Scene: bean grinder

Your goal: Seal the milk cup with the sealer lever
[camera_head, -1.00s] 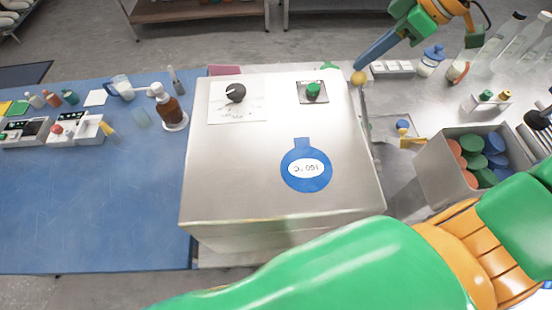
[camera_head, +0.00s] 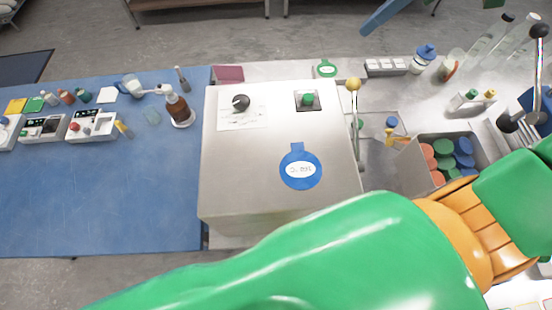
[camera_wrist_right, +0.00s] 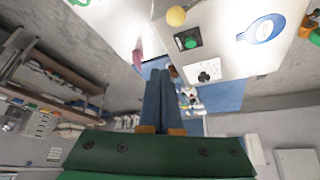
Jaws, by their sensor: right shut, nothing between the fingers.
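The steel sealer box (camera_head: 285,180) has a black knob, a green button and a blue round label on top. Its lever, a metal rod with a yellow ball (camera_head: 353,84), stands along the box's right side; the ball also shows in the right wrist view (camera_wrist_right: 176,16). My right gripper (camera_head: 366,30) is at the top edge of the head view, beyond the ball and apart from it. Its blue fingers (camera_wrist_right: 163,75) are together and empty in the wrist view. I cannot pick out the milk cup with certainty. My left gripper is not in view.
My green arm covers the lower front. A crate of coloured lids (camera_head: 420,180) and several bottles stand on the right.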

